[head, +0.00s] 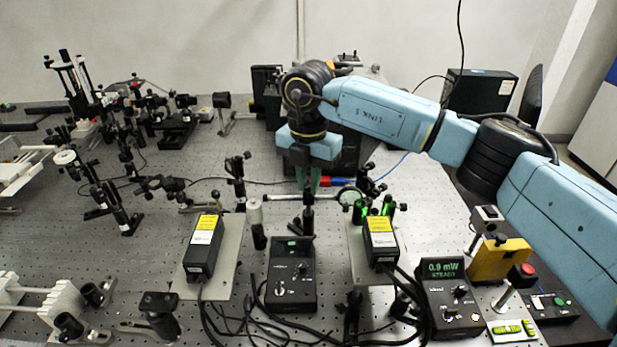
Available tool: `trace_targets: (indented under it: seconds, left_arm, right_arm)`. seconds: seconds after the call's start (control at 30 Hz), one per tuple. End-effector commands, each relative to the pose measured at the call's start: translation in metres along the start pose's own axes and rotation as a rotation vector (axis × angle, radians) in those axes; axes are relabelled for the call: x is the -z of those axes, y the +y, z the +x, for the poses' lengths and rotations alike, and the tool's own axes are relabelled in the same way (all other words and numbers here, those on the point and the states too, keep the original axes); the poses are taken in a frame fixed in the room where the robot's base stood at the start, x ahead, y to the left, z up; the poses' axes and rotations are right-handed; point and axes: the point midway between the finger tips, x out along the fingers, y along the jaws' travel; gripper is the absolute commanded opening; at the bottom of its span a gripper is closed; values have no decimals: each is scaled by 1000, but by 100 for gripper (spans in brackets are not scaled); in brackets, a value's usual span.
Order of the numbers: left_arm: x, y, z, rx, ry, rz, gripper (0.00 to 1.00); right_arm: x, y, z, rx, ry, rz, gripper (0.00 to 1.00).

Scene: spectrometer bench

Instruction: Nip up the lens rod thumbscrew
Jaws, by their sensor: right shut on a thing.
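My right arm comes in from the right and reaches down over the middle of the bench. Its gripper (308,184) points downward, with greenish fingers shut at the top of a dark upright post (308,215). The lens rod thumbscrew is too small to make out and seems hidden between the fingertips. A round lens (349,195) in a dark ring stands just right of the fingers, with a pale horizontal rod (285,197) beside the post. My left gripper is not in view.
Two black boxes with yellow labels (205,245) (381,240) flank a black controller (291,274) in front. A meter (447,296) reads 0.9 mW, STEADY. Dark cables run along the front. Crowded optics mounts (120,140) fill the left; bare perforated bench (165,250) shows left of centre.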

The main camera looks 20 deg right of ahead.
Motion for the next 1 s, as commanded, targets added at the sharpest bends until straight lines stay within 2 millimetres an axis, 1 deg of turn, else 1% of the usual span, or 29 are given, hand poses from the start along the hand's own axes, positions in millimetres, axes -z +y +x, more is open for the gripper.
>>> trace_targets:
  seconds: [0.2, 0.4, 0.63, 1.0]
  left_arm:
    - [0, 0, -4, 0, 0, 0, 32]
    - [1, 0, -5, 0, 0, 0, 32]
    - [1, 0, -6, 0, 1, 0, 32]
    - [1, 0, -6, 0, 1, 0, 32]
  right_arm:
    - [-1, 0, -2, -4, -2, 150, 0]
    - [-1, 1, -2, -4, -2, 237, 0]
    - [-1, 1, -2, -5, -3, 282, 0]
    - [-1, 1, -2, -5, -3, 288, 0]
